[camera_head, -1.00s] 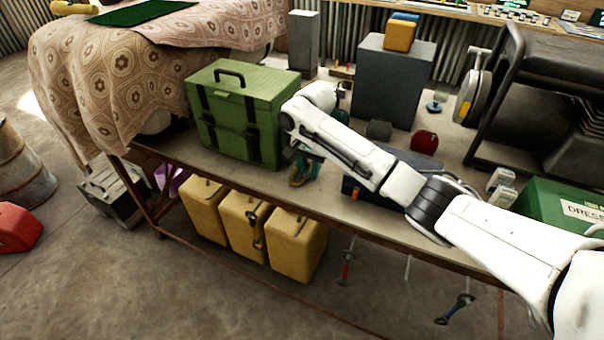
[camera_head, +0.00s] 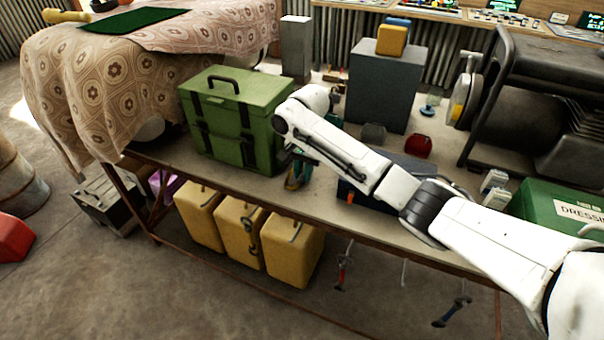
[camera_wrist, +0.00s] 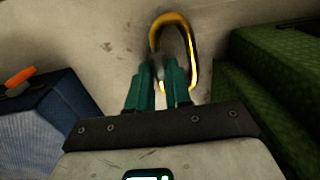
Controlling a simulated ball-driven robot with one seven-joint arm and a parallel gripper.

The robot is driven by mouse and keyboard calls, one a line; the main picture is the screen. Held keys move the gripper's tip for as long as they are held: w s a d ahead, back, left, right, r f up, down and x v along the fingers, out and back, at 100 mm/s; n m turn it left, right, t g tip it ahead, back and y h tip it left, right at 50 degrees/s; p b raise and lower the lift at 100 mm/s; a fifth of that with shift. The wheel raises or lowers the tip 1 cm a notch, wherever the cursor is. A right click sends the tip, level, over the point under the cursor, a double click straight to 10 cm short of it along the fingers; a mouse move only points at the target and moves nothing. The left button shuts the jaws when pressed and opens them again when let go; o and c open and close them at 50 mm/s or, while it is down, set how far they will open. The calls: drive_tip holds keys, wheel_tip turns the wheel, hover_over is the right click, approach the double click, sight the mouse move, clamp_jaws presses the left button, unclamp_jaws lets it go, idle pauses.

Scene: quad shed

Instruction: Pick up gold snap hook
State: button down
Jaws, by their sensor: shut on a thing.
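The gold snap hook (camera_wrist: 191,55) is a long gold loop, seen in the wrist view just past the fingertips over the pale bench top. My gripper (camera_wrist: 162,72) has two teal fingers, close together at the tips and shut on the near left side of the hook. In the head view my gripper (camera_head: 297,172) is low at the front of the bench, just right of the green case.
The green case (camera_head: 236,118) stands close on one side of my gripper, and a dark blue box (camera_wrist: 45,125) with an orange part on the other. A grey block (camera_head: 384,88), a red item (camera_head: 418,146) and a green dressing box (camera_head: 560,210) are also on the bench (camera_head: 262,188).

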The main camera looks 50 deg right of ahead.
drive_tip(key=shift+r, duration=0.45)
drive_tip(key=s+a+r+p, duration=0.7)
drive_tip(key=s+r+p, duration=0.2)
drive_tip(key=s+r, duration=0.2)
drive_tip(key=shift+s+a+r, duration=0.25)
drive_tip(key=shift+s+r, duration=0.05)
drive_tip(key=shift+s, duration=0.15)
